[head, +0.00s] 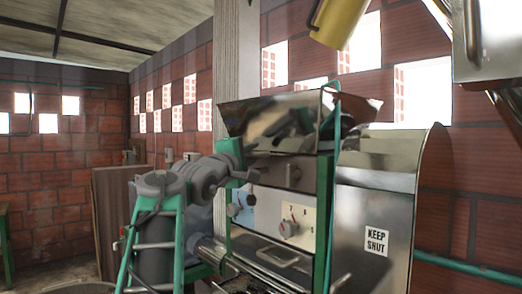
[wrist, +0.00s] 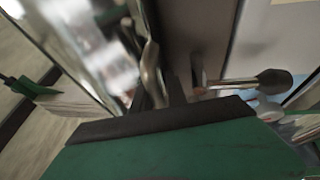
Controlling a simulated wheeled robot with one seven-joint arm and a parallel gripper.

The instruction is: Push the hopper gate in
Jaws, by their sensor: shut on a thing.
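The hopper (head: 300,112) is a shiny metal trough on top of the pulper in the head view. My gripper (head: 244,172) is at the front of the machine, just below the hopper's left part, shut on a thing. In the wrist view, a bent metal piece (wrist: 151,72) rises just beyond the dark edge of the green part in the foreground. It looks like the gate's handle, but the grip itself is hidden. The gate plate cannot be told clearly from the metal around it, so how far in it sits is unclear.
A dark-tipped lever (wrist: 272,80) sticks out close by on the right in the wrist view. Below the hopper are panels with a dial (head: 289,228). A curved metal cover (head: 385,205) marked "KEEP SHUT" stands right. A yellow bucket (head: 338,20) hangs above.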

